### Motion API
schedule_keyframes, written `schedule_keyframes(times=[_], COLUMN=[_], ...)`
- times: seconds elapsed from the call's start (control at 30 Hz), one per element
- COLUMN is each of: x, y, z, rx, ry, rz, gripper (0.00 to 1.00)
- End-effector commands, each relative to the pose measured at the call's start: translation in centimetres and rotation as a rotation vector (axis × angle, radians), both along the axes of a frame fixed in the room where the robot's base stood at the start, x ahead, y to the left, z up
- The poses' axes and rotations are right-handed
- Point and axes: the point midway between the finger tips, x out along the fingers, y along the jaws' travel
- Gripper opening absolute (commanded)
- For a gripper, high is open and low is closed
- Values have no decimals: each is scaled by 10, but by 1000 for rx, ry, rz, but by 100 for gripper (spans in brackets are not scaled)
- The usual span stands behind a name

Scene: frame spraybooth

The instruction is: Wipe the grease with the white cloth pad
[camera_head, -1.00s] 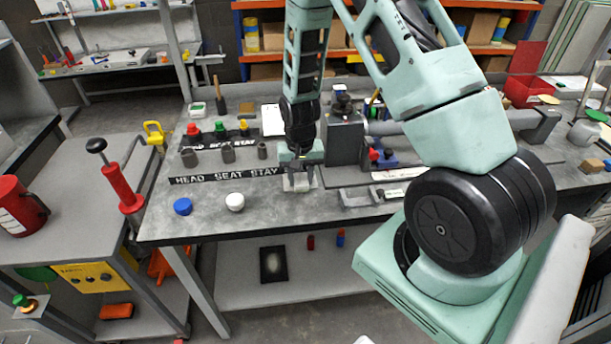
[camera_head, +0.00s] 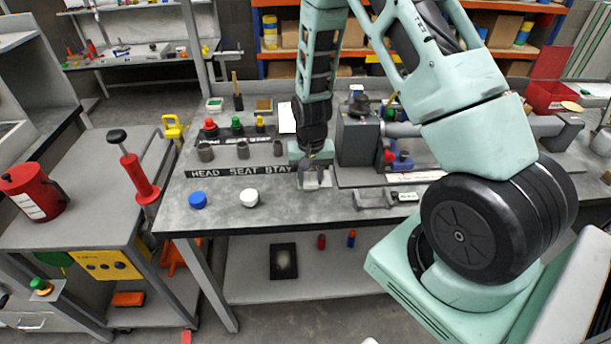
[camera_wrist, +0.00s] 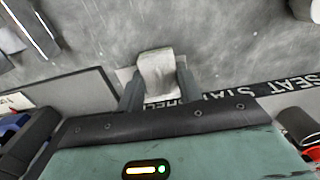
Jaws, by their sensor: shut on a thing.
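My gripper (camera_head: 316,178) is low over the front part of the grey bench top, near the right end of the lettered strip. It is shut on the white cloth pad (camera_wrist: 157,75), which stands up between the two fingers in the wrist view. The pad looks off-white and folded; in the head view it is small and partly hidden by the gripper. I cannot tell if the pad touches the bench. A black plate with a pale smeared patch (camera_head: 283,262) lies on the lower shelf under the bench; I cannot tell if the smear is the grease.
A blue cap (camera_head: 197,200) and a white cap (camera_head: 249,197) stand at the bench's front left. Grey cups (camera_head: 242,150) and coloured-top bottles stand behind the lettered strip (camera_head: 235,173). A grey block (camera_head: 357,140) stands right of my gripper. A side cart (camera_head: 90,210) is at left.

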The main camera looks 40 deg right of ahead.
Motion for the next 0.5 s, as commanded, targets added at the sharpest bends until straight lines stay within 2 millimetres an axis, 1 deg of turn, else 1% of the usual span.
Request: schedule_keyframes(times=[0.03,0.1,0.37,0.5], x=[-4,-7,-10,-15], y=[-4,-8,-14,-20], z=[-2,-1,0,1], rx=[-1,-1,0,-1], ry=[6,6,5,4], rz=[-3,-3,-3,-4], gripper=[17,17,17,17])
